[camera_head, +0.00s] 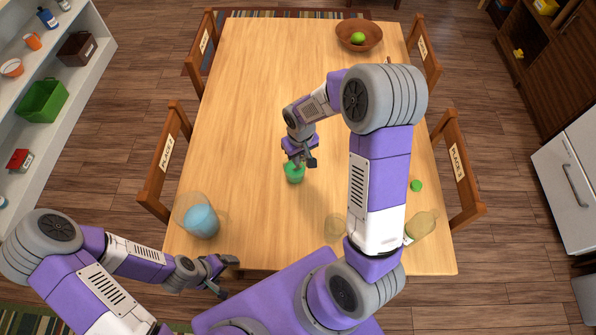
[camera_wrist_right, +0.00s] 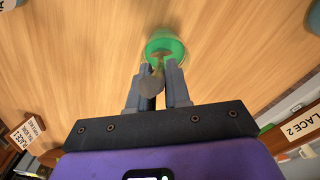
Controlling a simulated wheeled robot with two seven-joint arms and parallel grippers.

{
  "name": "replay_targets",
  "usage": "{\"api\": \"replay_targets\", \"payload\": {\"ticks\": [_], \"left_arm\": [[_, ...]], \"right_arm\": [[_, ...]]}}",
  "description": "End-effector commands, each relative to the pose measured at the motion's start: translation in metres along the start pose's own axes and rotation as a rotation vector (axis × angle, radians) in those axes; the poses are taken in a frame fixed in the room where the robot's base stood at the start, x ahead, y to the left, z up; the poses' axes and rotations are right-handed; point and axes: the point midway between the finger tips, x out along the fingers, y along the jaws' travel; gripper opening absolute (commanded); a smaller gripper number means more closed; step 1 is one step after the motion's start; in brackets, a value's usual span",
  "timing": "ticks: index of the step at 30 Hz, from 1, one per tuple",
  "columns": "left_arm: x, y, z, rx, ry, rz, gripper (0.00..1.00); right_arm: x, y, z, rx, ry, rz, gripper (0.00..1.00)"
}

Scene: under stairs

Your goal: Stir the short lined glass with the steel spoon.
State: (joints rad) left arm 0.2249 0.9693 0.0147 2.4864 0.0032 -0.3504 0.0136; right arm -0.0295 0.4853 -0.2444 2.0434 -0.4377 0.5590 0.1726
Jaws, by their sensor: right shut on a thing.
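A small glass with green contents (camera_head: 294,174) stands on the table below my right gripper (camera_head: 301,163). It also shows in the right wrist view (camera_wrist_right: 176,46), just beyond the fingertips; I cannot make out lines on it. My right gripper is shut on the steel spoon (camera_wrist_right: 152,83), a grey rounded shape between the fingers. The spoon's far part overlaps the glass opening in the wrist view; how deep it reaches is hidden. My left gripper (camera_head: 230,276) is open and empty near the table's front left edge.
A larger glass with blue contents (camera_head: 201,222) stands at the table's front left. A clear glass (camera_head: 335,229) and a yellowish bottle (camera_head: 424,223) are at the front right, partly behind my right arm. A lime (camera_head: 416,186) lies near the right edge. A wooden bowl (camera_head: 372,37) stands far back.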

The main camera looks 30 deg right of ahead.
Motion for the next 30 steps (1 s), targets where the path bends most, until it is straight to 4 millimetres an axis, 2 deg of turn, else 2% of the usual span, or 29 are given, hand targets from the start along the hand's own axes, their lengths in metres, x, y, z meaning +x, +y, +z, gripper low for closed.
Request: {"api": "replay_targets", "payload": {"ticks": [1,12,30], "left_arm": [[-0.006,0.002,0.000,-0.001,0.002,0.000,0.83],[-0.031,0.013,0.001,0.004,0.003,0.005,0.83],[-0.034,0.014,0.002,0.006,0.002,0.006,0.83]], "right_arm": [[-0.009,0.000,0.001,-0.001,0.001,0.000,0.00],[-0.044,0.000,0.013,0.001,0.000,0.000,0.00],[-0.048,0.002,0.015,0.003,0.000,0.000,0.00]]}}
